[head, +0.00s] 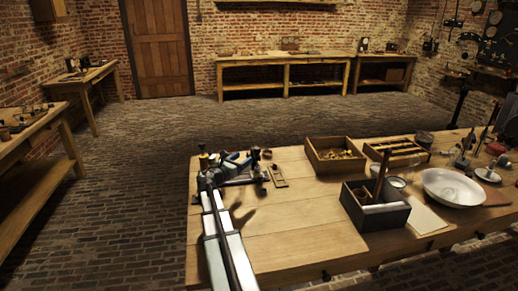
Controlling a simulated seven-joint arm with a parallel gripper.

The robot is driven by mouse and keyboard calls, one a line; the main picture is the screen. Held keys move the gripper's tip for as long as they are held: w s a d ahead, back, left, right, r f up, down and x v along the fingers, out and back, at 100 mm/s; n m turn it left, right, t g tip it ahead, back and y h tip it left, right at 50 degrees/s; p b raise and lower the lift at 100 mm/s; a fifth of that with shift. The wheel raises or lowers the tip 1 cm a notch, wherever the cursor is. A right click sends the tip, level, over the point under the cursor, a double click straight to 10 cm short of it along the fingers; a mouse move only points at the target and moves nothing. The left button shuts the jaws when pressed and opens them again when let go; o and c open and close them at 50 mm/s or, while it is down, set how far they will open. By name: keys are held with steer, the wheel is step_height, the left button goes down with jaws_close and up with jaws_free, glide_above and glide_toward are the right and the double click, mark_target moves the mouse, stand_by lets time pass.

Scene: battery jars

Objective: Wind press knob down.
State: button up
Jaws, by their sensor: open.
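My arm reaches up from the bottom of the head view to the far left corner of the wooden table (300,230). My gripper (240,163) is small and dark among blue and grey parts there, and it is open. A dark, low device (243,180) sits under and beside it, partly hidden by my arm. A small brass-coloured knob on a dark upright (203,156) stands at the left of this cluster, at the table's edge. I cannot tell for certain that it is the press knob, or whether my gripper touches anything.
A small flat wooden piece (278,176) and a small brown round piece (267,154) lie right of the cluster. An open wooden box (335,170), a dark tool caddy (385,219) and a white bowl (453,202) stand farther right. The table's front left is mostly clear.

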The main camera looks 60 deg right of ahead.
mark_target(257, 152)
steer(key=d, duration=1.3)
steer(key=shift+s+d, duration=0.2)
steer(key=shift+s, duration=0.1)
steer(key=shift+c, duration=0.3)
steer(key=c, duration=0.9)
